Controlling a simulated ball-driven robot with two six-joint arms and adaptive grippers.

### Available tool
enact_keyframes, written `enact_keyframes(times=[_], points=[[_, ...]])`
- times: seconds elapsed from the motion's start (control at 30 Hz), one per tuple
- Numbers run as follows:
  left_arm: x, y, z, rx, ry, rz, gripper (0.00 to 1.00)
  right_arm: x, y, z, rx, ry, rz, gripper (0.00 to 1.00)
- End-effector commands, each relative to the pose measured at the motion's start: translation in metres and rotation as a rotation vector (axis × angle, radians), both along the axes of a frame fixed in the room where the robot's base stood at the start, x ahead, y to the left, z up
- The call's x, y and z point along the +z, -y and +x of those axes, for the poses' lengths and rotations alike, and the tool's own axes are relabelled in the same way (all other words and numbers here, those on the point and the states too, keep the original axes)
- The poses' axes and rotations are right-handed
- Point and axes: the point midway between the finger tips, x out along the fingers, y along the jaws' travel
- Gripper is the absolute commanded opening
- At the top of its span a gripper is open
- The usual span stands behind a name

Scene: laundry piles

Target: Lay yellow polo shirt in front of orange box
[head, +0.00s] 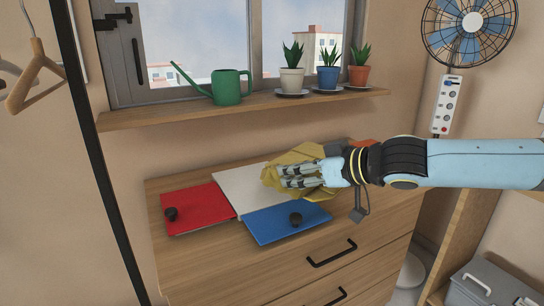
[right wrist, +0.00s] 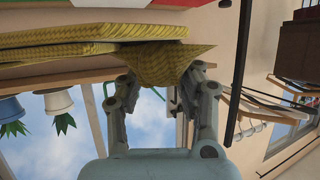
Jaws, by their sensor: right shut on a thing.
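The yellow polo shirt (head: 288,160) is bunched in my right gripper (head: 284,177) above the dresser's back middle. In the right wrist view, the yellow fabric (right wrist: 160,64) fills the space between the two fingers, with folded layers reaching left. My right gripper (right wrist: 160,88) is shut on it. A small orange patch (head: 364,143), perhaps the orange box, shows behind my right wrist; most of it is hidden. My left gripper is not in view.
A red panel (head: 205,208), a white panel (head: 232,180) and a blue panel (head: 275,228) lie on the wooden dresser (head: 185,256); red and blue have black knobs. A window shelf (head: 150,117) behind holds a green watering can (head: 228,88) and potted plants.

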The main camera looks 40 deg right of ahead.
Motion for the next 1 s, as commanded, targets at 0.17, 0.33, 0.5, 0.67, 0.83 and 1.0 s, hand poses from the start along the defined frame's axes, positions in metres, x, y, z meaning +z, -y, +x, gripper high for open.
enact_keyframes(times=[0.17,0.33,0.5,0.67,0.83,1.0], points=[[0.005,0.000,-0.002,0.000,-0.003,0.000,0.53,0.002,0.001,-0.003,0.000,-0.001,-0.001,0.00],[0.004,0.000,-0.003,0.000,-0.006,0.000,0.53,0.010,-0.003,0.004,-0.007,0.004,0.003,0.00],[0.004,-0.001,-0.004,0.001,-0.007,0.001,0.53,0.050,-0.045,0.021,-0.030,0.015,0.016,0.00],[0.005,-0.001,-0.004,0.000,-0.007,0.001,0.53,0.094,-0.105,0.024,-0.012,0.014,0.018,0.00],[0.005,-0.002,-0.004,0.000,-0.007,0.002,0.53,0.126,-0.167,0.004,0.127,0.007,0.010,0.00],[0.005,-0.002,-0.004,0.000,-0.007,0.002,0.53,0.124,-0.200,-0.023,0.289,-0.002,-0.003,0.00]])
